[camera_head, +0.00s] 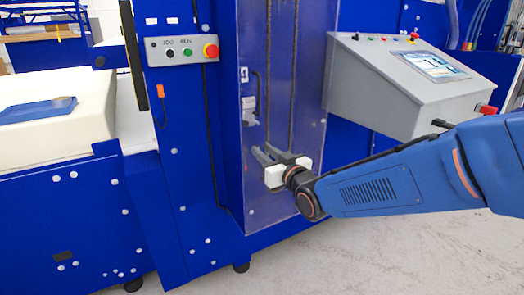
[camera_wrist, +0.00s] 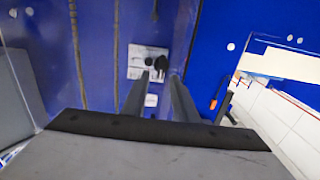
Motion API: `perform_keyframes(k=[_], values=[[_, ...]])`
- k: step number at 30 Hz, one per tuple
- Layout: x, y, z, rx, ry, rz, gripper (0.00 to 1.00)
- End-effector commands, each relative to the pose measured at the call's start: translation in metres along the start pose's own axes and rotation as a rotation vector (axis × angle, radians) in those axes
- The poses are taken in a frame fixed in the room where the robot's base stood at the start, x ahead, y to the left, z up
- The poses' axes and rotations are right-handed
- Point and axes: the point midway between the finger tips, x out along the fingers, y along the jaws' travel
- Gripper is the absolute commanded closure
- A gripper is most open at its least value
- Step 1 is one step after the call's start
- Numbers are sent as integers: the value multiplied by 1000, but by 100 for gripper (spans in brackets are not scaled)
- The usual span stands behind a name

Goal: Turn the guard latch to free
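The guard latch (camera_wrist: 149,61) shows in the wrist view as a light plate with a black handle on the blue machine, beyond my fingertips. In the head view the latch (camera_head: 249,106) is small on the clear guard panel (camera_head: 287,110), and its handle position is hard to tell. My gripper (camera_head: 262,151) is below the latch in the head view, close in front of the panel. In the wrist view my gripper (camera_wrist: 160,80) has its two fingers apart with nothing between them. The fingers appear clear of the latch handle.
A grey button box (camera_head: 183,51) with a red stop button is left of the guard. A sloped grey console (camera_head: 410,85) with a screen stands to the right, above my arm. A white foam block (camera_head: 60,125) lies at left. The floor in front is clear.

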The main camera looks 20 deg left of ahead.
Motion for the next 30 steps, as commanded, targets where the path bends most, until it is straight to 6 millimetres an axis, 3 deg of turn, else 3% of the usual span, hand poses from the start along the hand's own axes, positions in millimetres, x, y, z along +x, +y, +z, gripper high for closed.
perform_keyframes(k=[6,14,15,18,30], values=[[13,0,0,0,0,0,74],[14,0,0,0,-1,0,74],[14,0,0,0,-1,0,76],[14,0,0,0,0,0,100],[14,1,0,32,0,0,100]])
